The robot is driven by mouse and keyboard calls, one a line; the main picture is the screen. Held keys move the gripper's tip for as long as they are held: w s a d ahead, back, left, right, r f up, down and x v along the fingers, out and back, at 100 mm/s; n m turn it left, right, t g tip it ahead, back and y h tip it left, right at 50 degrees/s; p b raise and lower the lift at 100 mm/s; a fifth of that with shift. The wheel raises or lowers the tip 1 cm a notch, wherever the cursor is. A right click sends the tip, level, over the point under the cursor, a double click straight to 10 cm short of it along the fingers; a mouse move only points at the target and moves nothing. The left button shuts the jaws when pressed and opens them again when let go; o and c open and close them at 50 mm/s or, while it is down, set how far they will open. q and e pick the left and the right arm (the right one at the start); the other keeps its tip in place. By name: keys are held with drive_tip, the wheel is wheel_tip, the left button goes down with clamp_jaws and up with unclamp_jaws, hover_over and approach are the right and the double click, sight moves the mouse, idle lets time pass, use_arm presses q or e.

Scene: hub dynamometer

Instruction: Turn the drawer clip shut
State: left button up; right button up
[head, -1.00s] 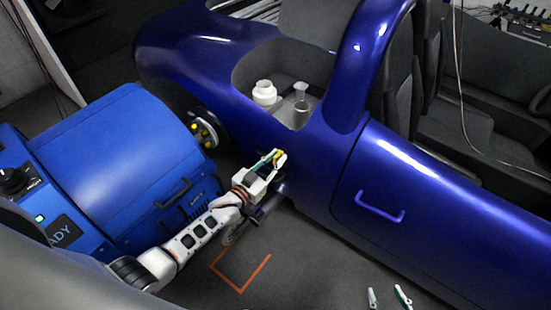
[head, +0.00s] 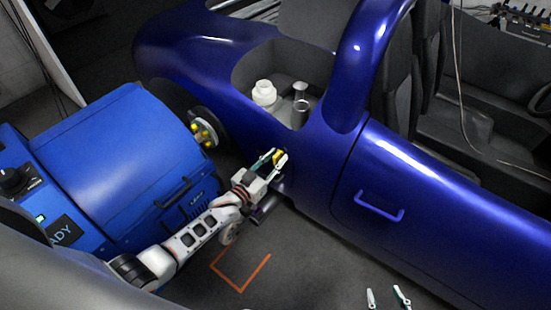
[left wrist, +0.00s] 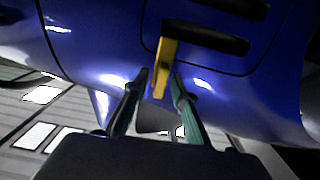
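The drawer clip (left wrist: 166,65) is a yellow bar in the left wrist view. It hangs down, slightly tilted, below a dark slot on the blue car body's panel. In the head view the clip (head: 279,155) is a small yellow spot on the car's lower side. My left gripper (head: 275,158) is there. In the left wrist view its fingers (left wrist: 160,78) stand either side of the clip's lower end, with a narrow gap on the left; contact on the right is unclear. My right gripper (head: 387,297) shows only two parted, empty fingertips at the bottom edge.
A blue machine (head: 120,165) with a black handle stands at left, beside a hub with yellow studs (head: 203,133). A white jar (head: 264,92) and a clear vessel (head: 300,102) sit in the car's recess. A blue door handle (head: 380,208) juts out at right. An orange corner mark (head: 241,290) lies on open floor.

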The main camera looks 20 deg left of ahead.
use_arm(q)
drive_tip(key=shift+s, duration=0.1)
drive_tip(key=shift+s+a+f, duration=0.1)
drive_tip(key=shift+s+a, duration=0.05)
drive_tip(key=shift+s, duration=0.1)
drive_tip(key=v, duration=1.1)
drive_tip(key=shift+s, duration=0.15)
